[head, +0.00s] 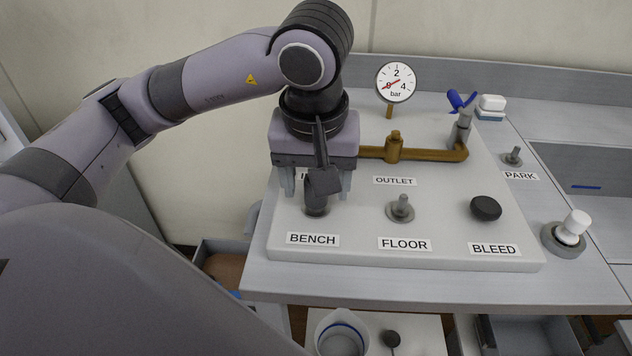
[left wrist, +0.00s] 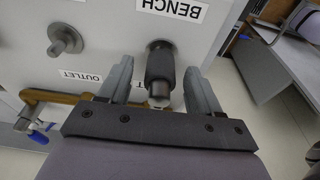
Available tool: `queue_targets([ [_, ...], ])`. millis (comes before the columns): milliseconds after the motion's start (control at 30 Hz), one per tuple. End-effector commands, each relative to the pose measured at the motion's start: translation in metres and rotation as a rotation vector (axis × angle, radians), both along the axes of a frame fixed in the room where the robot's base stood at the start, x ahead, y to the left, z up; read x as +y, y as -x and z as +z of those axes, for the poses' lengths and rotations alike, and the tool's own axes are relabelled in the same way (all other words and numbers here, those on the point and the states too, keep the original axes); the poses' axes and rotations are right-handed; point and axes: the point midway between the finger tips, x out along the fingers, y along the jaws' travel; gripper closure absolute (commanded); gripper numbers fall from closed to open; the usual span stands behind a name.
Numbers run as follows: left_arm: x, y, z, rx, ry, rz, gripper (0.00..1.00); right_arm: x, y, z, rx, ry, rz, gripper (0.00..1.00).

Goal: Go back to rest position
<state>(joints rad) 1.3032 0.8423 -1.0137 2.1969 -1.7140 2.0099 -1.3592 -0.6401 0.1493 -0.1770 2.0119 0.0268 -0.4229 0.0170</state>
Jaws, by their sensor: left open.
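My left gripper (head: 316,190) is above the BENCH spot of the white panel (head: 450,215), pointing down. In the left wrist view its two fingers (left wrist: 159,68) are apart, one on each side of a dark cylindrical handle (left wrist: 160,72). A gap shows between the handle and each finger, so the gripper is open and not clamped on it. The handle's lower end (head: 316,208) stands at the BENCH label (head: 312,239); my gripper hides much of the rest. My right gripper is not in view.
Beside it are the FLOOR stud (head: 400,208), black BLEED knob (head: 486,208), brass pipe (head: 425,155), blue-handled valve (head: 461,104) and pressure gauge (head: 396,82). A PARK stud (head: 513,156) and white-topped knob (head: 573,226) stand right. A beaker (head: 341,335) is below the bench edge.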

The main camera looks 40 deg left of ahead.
Motion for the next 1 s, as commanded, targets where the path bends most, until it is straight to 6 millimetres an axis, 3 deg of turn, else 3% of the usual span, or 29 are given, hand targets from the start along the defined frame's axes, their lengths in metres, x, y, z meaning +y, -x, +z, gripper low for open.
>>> queue_targets([
  [333, -0.004, 0.007, 0.045, -0.003, 0.000, 0.002, 0.36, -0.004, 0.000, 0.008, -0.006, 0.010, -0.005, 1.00],
  [767, -0.006, 0.009, 0.057, 0.001, 0.000, 0.001, 0.36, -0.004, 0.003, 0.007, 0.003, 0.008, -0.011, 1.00],
  [867, -0.005, 0.009, 0.070, 0.001, 0.000, 0.001, 0.36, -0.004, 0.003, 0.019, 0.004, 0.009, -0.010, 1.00],
  [1000, -0.005, 0.009, 0.105, 0.000, -0.001, 0.001, 0.36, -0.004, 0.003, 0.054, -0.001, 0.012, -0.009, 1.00],
])
